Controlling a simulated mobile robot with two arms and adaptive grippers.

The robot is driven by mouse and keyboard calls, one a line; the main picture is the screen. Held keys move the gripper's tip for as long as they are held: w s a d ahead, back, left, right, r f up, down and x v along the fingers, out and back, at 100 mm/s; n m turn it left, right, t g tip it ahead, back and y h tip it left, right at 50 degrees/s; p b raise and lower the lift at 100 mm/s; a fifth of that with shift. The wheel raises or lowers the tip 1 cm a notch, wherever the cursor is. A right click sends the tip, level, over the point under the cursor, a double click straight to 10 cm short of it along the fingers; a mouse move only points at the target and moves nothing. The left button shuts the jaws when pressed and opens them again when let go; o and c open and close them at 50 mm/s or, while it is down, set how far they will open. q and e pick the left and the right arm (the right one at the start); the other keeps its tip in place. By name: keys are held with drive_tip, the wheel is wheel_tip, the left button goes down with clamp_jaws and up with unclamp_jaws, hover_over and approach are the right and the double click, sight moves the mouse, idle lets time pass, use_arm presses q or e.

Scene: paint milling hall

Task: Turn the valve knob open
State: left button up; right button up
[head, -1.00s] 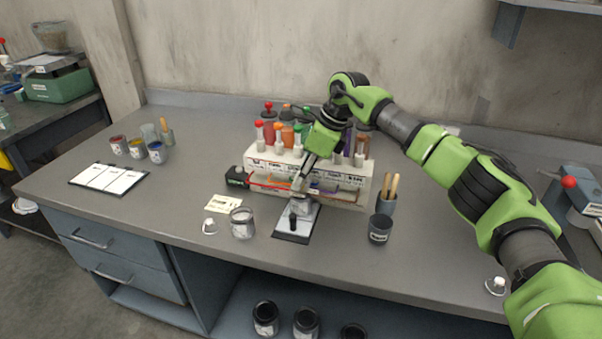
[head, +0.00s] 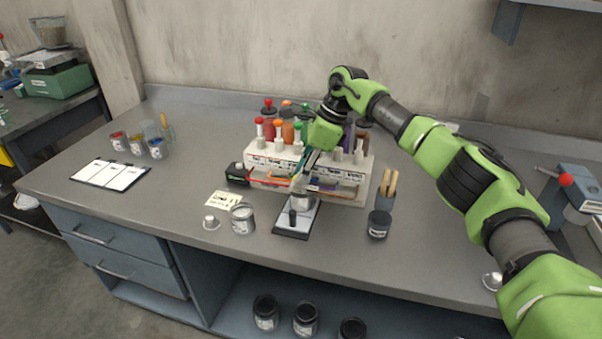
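A white dispenser rack (head: 352,195) stands at the middle of the bench with several coloured bottles on top. Which one is the valve knob I cannot tell. My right gripper (head: 301,178) points down in front of the rack. Its narrow fingers are above a metal cup (head: 303,202) on a dark-edged pad (head: 290,230). The fingertips are too small to tell whether they are apart or touch anything. My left gripper is out of view.
An open tin (head: 242,218), a lid (head: 211,222) and a note (head: 222,199) lie left of the pad. A dark jar (head: 379,224) and a brush holder (head: 385,200) stand right. A black box (head: 237,175) stands left of the rack.

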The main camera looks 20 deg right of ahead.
drive_tip(key=shift+o, duration=0.5)
drive_tip(key=shift+d+r, duration=0.1)
drive_tip(key=shift+r, duration=0.05)
drive_tip(key=v, duration=1.1)
drive_tip(key=shift+r, duration=0.35)
drive_tip(key=shift+s+f, duration=0.1)
